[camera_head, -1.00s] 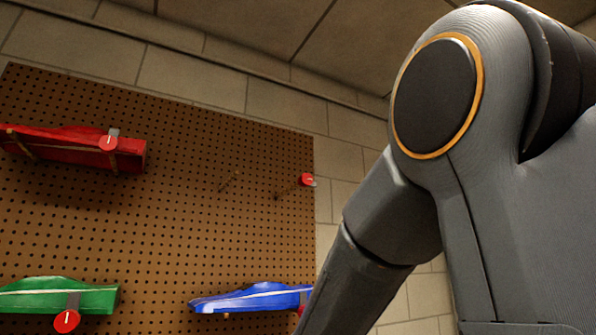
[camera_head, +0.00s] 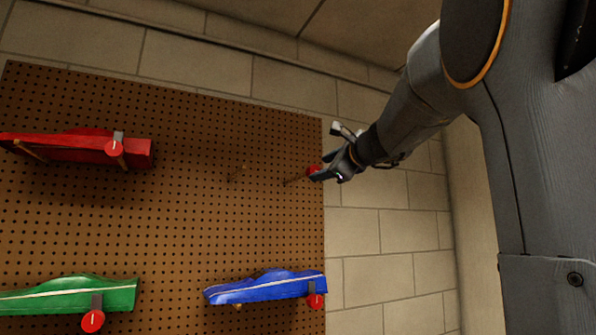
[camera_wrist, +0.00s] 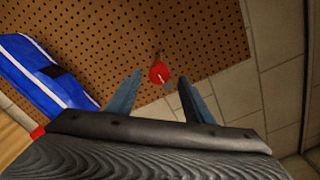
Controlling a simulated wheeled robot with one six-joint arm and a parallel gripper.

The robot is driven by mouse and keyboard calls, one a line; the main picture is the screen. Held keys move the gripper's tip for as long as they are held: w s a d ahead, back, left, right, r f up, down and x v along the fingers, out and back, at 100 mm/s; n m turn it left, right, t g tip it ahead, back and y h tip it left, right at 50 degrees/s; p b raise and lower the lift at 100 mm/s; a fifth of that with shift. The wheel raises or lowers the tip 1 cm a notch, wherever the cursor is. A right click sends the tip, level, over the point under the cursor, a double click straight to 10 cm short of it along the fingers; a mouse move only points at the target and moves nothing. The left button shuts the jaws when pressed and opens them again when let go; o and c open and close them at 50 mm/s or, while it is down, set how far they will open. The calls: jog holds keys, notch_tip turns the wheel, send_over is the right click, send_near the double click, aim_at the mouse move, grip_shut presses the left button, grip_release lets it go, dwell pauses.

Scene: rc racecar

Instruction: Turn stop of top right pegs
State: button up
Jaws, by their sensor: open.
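The top right pegs stick out of the brown pegboard (camera_head: 170,230). The left peg (camera_head: 238,173) is bare. The right peg (camera_head: 296,181) ends in a round red stop (camera_head: 313,170). My gripper (camera_head: 318,176) is at the stop in the head view and partly overlaps it. In the wrist view the red stop (camera_wrist: 158,73), with a pale pointer on its face, lies ahead of and between the two spread fingers of my gripper (camera_wrist: 160,84). The fingers are open, and I see no contact. No car rests on these pegs.
A red car (camera_head: 85,150) is on pegs at upper left, a green car (camera_head: 70,294) at lower left. A blue car (camera_head: 268,287) sits below the top right pegs and also shows in the wrist view (camera_wrist: 45,75). Each has a red stop. Bare block wall (camera_head: 385,240) lies right of the board.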

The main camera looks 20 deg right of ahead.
aim_at(315, 171)
jog(key=w+p, duration=0.2)
jog(key=w, duration=0.4)
jog(key=shift+a, duration=0.1)
jog(key=shift+s, duration=0.1)
jog(key=shift+c, duration=0.2)
jog(key=shift+f, duration=0.15)
jog(key=c, duration=1)
